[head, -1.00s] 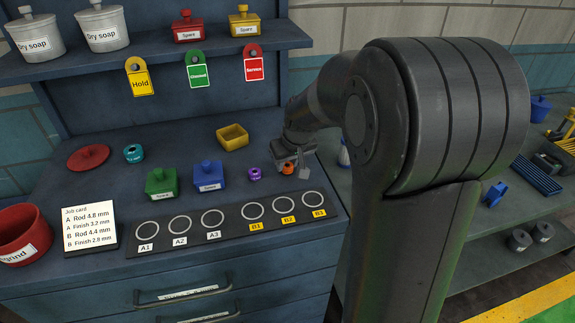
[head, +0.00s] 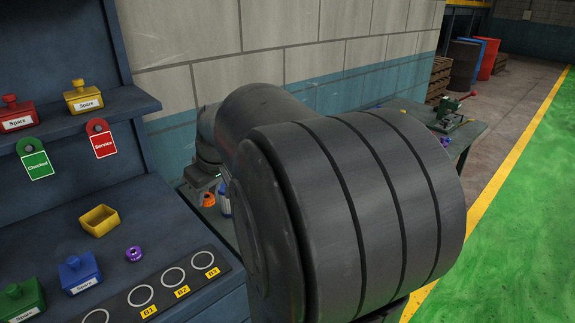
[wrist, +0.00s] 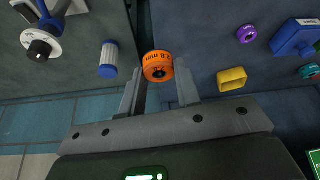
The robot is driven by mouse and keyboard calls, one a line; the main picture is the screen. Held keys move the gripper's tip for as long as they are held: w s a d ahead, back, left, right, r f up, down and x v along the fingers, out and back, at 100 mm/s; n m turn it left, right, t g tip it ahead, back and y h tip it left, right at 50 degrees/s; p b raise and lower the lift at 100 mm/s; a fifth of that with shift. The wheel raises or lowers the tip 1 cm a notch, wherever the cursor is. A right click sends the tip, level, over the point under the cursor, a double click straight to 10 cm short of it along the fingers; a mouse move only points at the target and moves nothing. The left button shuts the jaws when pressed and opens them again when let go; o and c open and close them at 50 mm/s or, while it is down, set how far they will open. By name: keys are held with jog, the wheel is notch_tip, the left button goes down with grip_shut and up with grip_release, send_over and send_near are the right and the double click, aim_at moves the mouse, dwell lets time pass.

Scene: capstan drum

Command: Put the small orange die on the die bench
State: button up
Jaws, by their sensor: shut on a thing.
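My gripper (wrist: 158,76) is shut on the small orange die (wrist: 157,66), a round ring-like piece with dark marks on its rim and a dark centre. The die also shows in the head view (head: 208,199), below my gripper and just right of the blue cabinet top, held up in the air. My arm hides much of the middle of the head view. A green-topped bench (head: 478,134) with a green machine (head: 459,112) stands at the back right; I cannot tell whether it is the die bench.
A purple die (head: 134,253), a yellow open box (head: 99,220) and a blue lidded box (head: 80,271) stand on the cabinet top. A blue-and-white cylinder (wrist: 108,60) lies left of the die in the wrist view. Green floor (head: 520,230) is open at right.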

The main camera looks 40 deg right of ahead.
jog(key=w+d+f+m+h, duration=0.2)
jog(key=w+d+f+m, duration=0.35)
jog(key=w+d, duration=0.6)
jog(key=w+d+f+m+h, duration=0.1)
jog(key=w+d+f+m, duration=0.4)
jog(key=w+d, duration=0.6)
jog(key=shift+n+g, duration=0.3)
jog(key=shift+n, duration=0.45)
jog(key=w+a+f, duration=0.4)
jog(key=w+f, duration=0.1)
jog(key=w+a+f, duration=0.2)
jog(key=f, duration=0.1)
jog(key=shift+w+a+f, duration=0.1)
jog(key=shift+w+a, duration=0.1)
jog(key=shift+a, duration=0.05)
jog(key=shift+f, duration=2)
jog(key=shift+f, duration=0.1)
jog(key=o, duration=1.1)
jog(key=shift+c, duration=0.2)
